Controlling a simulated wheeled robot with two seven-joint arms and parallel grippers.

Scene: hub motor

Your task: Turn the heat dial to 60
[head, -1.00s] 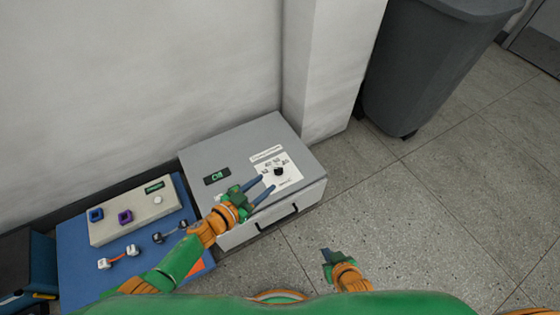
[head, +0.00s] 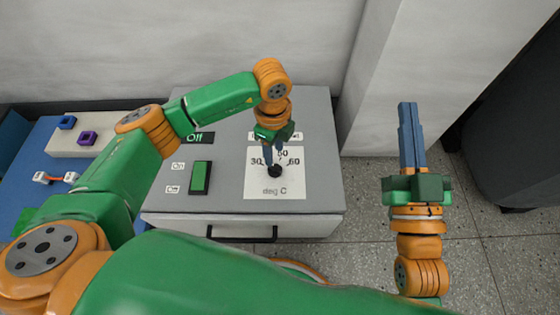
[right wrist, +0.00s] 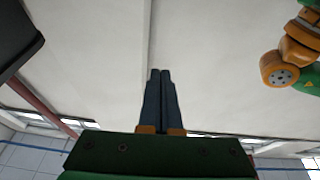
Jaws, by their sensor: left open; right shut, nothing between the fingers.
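The heat dial (head: 275,171) is a small black knob on a white scale card marked "deg C" (head: 274,191), on top of a grey box. The card shows 30 at the left and 60 at the right; my left gripper hides part of the scale. My left gripper (head: 272,158) is open and points down at the dial, its fingertips at or just above the knob; I cannot tell whether they touch. The knob's pointer is too small to read. My right gripper (head: 407,104) is shut and empty, raised to the right of the box; its closed fingers show in the right wrist view (right wrist: 160,72).
The grey box (head: 225,105) also carries a dark display (head: 201,138) reading "Off" and a green rocker switch (head: 201,177). A drawer handle (head: 243,238) is on its front. A blue board with small parts lies left. A dark bin (head: 510,130) stands right.

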